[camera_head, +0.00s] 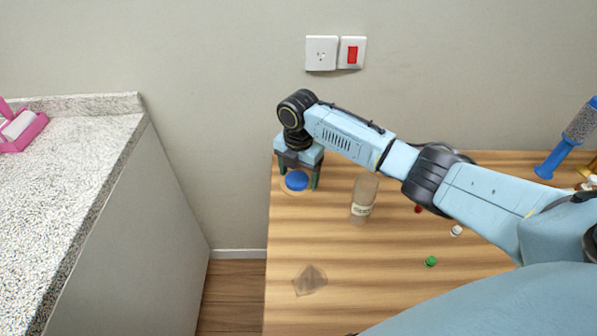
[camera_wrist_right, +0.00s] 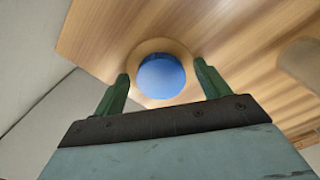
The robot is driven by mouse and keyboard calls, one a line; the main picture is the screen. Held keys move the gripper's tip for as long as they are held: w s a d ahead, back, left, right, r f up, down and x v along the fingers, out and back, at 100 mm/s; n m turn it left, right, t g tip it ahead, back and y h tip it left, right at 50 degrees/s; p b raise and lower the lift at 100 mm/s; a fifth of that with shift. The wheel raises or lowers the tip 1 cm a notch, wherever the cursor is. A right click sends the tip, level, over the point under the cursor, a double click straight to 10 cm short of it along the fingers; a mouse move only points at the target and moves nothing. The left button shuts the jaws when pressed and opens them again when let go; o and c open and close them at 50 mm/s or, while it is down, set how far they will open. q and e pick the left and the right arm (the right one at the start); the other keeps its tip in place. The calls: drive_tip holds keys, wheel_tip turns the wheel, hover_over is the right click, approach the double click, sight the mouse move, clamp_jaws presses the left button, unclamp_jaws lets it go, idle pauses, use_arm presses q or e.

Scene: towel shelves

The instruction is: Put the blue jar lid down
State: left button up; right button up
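The blue jar lid (camera_head: 297,180) lies on a round tan disc (camera_head: 285,188) near the left edge of the wooden table. In the right wrist view the lid (camera_wrist_right: 161,76) sits inside the disc's rim (camera_wrist_right: 150,46), between and beyond my fingers. My right gripper (camera_head: 300,181) points down over it at the table's back left. Its green fingers are spread, with a visible gap on each side of the lid, so it is open and empty. It also shows in the right wrist view (camera_wrist_right: 161,84). My left gripper is out of view.
A clear bottle (camera_head: 363,199) stands right of the disc. A green cap (camera_head: 431,261), a white cap (camera_head: 456,230) and a red cap (camera_head: 418,209) lie further right. A transparent piece (camera_head: 310,280) lies in front. A speckled counter (camera_head: 70,170) is at left, across a gap.

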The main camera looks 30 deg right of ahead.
sight(298, 176)
drive_tip(key=shift+r, duration=0.55)
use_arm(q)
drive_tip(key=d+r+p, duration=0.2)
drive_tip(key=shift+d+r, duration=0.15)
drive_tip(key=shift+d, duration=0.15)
use_arm(e)
wheel_tip(298, 176, up, 12)
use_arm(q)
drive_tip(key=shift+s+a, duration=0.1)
